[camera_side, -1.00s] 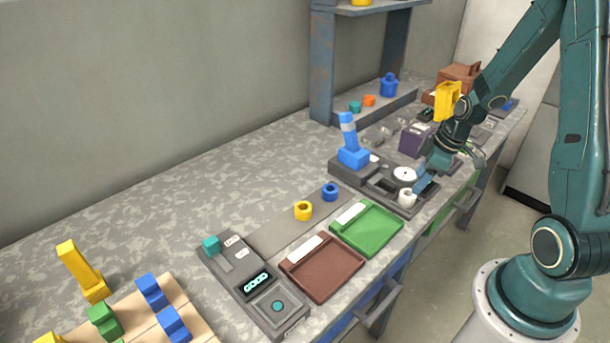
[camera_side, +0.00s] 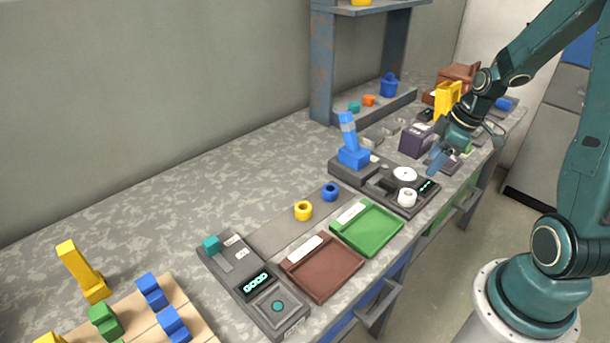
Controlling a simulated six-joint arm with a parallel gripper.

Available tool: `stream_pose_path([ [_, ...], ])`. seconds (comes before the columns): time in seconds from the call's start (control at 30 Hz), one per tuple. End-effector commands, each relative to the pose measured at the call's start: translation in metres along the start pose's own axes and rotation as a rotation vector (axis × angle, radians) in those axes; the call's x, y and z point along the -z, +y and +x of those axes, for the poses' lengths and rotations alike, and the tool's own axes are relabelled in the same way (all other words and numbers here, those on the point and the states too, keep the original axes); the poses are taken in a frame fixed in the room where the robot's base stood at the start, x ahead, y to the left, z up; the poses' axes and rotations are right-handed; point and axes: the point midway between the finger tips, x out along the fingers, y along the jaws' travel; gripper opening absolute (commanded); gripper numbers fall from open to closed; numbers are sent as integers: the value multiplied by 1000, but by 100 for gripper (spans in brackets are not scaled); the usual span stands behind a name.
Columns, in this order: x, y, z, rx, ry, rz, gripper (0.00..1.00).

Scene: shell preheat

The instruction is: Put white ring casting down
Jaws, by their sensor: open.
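The white ring casting (camera_side: 407,197) stands on the front right part of the dark machine base (camera_side: 345,171), close to a round white disc (camera_side: 405,174) and a small display (camera_side: 428,187). Its hole shows from above. My gripper (camera_side: 436,165) is open and empty, above and to the right of the ring and clear of it. Part of the gripper is hidden by its own wrist. A blue upright handle (camera_side: 348,135) stands on the left part of the same base.
A green tray (camera_side: 393,243) and a brown tray (camera_side: 350,274) lie to the left along the front edge. A yellow ring (camera_side: 303,211) and a blue ring (camera_side: 330,192) stand behind them. A dark purple box (camera_side: 415,139) stands behind my gripper.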

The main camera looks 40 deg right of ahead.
Motion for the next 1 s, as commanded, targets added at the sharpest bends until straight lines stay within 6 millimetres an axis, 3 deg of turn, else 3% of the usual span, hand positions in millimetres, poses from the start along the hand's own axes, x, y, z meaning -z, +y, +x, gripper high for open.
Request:
stream_pose_path([
  [0.37,1,-1,-1,-2,-1,-1,58],
  [0.57,12,-11,-13,-17,-6,4,58],
  [1.0,50,-83,-78,-102,-3,84,58],
])
